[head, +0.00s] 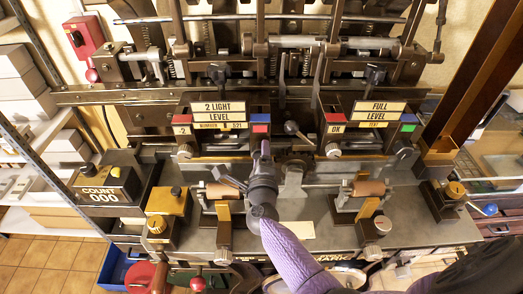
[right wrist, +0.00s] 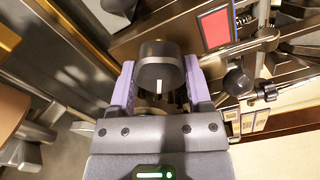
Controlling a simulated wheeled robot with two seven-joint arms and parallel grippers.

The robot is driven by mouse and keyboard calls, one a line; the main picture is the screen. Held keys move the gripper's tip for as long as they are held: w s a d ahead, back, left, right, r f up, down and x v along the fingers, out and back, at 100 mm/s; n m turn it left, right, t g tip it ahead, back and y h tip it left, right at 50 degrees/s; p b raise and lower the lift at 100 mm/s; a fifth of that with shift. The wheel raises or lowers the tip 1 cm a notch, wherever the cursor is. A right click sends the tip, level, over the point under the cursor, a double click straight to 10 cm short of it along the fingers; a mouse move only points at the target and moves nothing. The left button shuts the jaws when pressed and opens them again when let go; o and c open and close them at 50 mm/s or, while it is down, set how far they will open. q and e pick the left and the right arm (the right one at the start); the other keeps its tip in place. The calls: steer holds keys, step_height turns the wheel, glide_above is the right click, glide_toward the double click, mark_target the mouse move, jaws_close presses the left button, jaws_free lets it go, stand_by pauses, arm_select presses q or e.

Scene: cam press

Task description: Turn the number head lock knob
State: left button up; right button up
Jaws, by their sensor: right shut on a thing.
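The number head lock knob (right wrist: 158,65) is dark and round with a white index mark in the right wrist view. The mark points down toward the gripper's body in that picture. My right gripper (right wrist: 159,80) has one purple finger on each side of the knob and is shut on it. In the head view my right gripper (head: 262,152) reaches up to the middle of the machine, just below a blue and red block. There it hides the knob. My left gripper is not in view.
The level units, marked 2 LIGHT (head: 220,107) and FULL (head: 383,107), stand either side of a small lever (head: 292,128). A COUNT box (head: 103,187) is at the left, and copper-coloured rollers (head: 222,190) sit on the grey bed. A red box (head: 84,38) hangs upper left.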

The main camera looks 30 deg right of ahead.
steer(key=n+p, duration=0.2)
steer(key=n, duration=0.3)
steer(key=shift+r, duration=0.1)
steer(key=shift+n+p, duration=0.65)
steer(key=shift+n, duration=1.85)
steer(key=o, duration=1.3)
steer(key=shift+a, duration=0.1)
